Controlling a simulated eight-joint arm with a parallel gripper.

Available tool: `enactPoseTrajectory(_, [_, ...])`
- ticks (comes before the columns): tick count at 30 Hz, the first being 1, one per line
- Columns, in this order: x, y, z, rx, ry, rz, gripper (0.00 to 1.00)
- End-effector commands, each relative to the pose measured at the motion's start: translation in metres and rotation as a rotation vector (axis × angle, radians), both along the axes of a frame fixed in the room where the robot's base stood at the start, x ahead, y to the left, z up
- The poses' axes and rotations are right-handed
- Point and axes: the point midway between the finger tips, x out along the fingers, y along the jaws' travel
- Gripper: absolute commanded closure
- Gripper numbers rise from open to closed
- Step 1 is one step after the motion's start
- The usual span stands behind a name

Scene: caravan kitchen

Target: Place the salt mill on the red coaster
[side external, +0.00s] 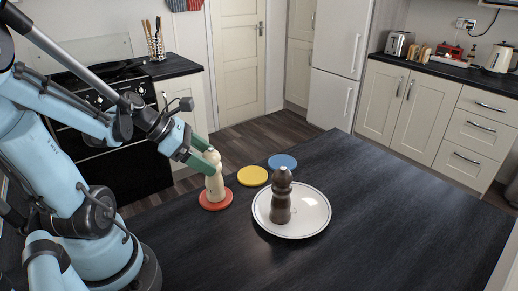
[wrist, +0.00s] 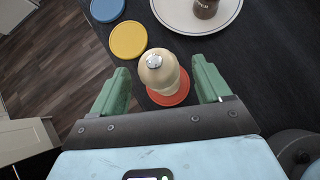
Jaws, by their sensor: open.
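A cream salt mill (side external: 214,182) stands upright on the red coaster (side external: 215,204) near the table's far left edge. In the wrist view the salt mill (wrist: 158,72) sits between my green fingers, with a visible gap on each side, and the red coaster (wrist: 170,98) shows beneath it. My gripper (side external: 203,152) is open around the mill's upper part in the side view. In the wrist view my gripper (wrist: 164,88) has its fingers spread on either side of the mill.
A yellow coaster (side external: 252,176) and a blue coaster (side external: 282,161) lie to the right of the red one. A dark brown mill (side external: 280,200) stands on a white plate (side external: 314,212). The table (side external: 400,215) is clear to the right.

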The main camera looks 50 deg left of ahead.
Motion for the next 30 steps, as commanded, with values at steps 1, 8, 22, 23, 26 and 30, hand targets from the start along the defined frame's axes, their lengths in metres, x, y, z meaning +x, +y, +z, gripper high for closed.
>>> enactPoseTrajectory(1, [-0.005,0.003,0.005,-0.001,0.000,0.006,0.23])
enactPoseTrajectory(8, [-0.021,0.011,0.023,-0.001,-0.001,0.005,0.23])
enactPoseTrajectory(22, [-0.030,0.015,0.034,0.000,-0.001,0.000,0.23])
enactPoseTrajectory(23, [-0.030,0.015,0.034,0.000,-0.001,0.000,0.23])
enactPoseTrajectory(26, [-0.030,0.015,0.034,0.002,-0.001,-0.002,0.23])
enactPoseTrajectory(30, [-0.023,0.007,0.035,0.050,-0.003,-0.078,0.23])
